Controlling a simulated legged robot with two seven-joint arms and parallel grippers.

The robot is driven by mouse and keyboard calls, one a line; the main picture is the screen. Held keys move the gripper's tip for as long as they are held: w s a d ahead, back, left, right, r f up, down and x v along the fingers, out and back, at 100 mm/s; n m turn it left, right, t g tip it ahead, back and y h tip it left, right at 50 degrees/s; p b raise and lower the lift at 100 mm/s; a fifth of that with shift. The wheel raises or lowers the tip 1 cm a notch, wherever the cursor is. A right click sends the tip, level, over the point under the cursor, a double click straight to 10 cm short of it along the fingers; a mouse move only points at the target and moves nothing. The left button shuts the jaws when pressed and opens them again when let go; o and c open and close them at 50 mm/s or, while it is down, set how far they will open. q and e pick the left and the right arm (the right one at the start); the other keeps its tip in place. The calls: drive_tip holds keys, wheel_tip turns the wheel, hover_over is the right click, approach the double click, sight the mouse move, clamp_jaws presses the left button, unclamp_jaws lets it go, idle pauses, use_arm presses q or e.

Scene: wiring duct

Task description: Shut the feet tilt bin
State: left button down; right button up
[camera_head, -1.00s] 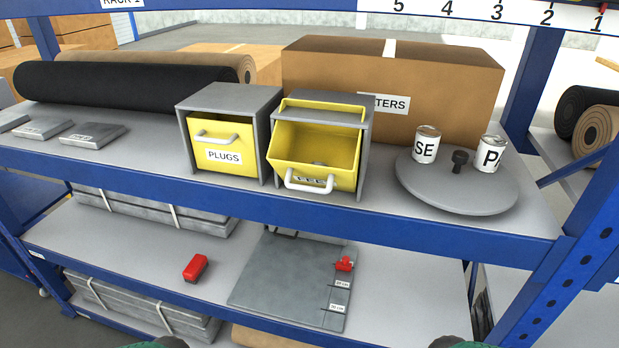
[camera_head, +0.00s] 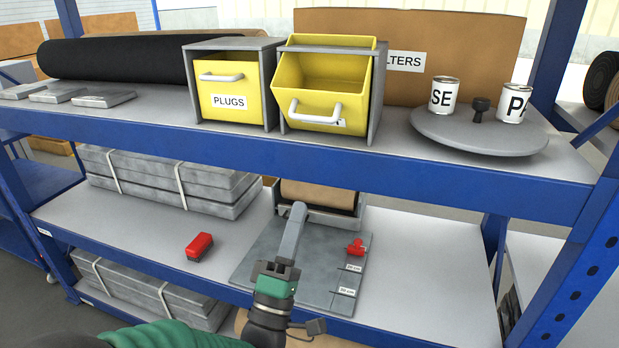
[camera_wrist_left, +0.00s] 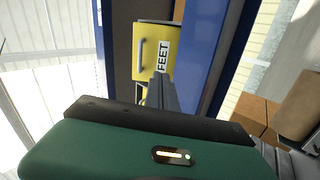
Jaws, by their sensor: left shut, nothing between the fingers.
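The feet tilt bin (camera_head: 340,105) is a yellow bin with a white handle, tilted forward and open in its grey housing on the upper shelf. Its label is mostly hidden by the handle in the head view. In the left wrist view the yellow bin front (camera_wrist_left: 150,68) shows the label FEET, seen sideways. My left gripper (camera_head: 298,208) is shut and empty, pointing up in front of the rack, below the bin and apart from it in the head view. Its fingers (camera_wrist_left: 158,80) overlap the bin's lower picture edge in the wrist view. My right gripper is out of view.
The closed PLUGS bin (camera_head: 235,102) stands left of it. On the right are a round grey turntable (camera_head: 470,138) with two cans. A cardboard box (camera_head: 470,50) is behind. The blue shelf beam (camera_head: 300,160) runs below the bins. A red stapler-like object (camera_head: 200,246) lies on the lower shelf.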

use_arm(q)
wheel_tip(320, 180, up, 2)
drive_tip(key=s+a+n+t, duration=0.1)
drive_tip(key=s+n+t, duration=0.1)
drive_tip(key=p, duration=0.1)
approach(313, 93)
drive_tip(key=w, duration=0.1)
drive_tip(key=w+d, duration=0.1)
drive_tip(key=shift+w+r, duration=0.35)
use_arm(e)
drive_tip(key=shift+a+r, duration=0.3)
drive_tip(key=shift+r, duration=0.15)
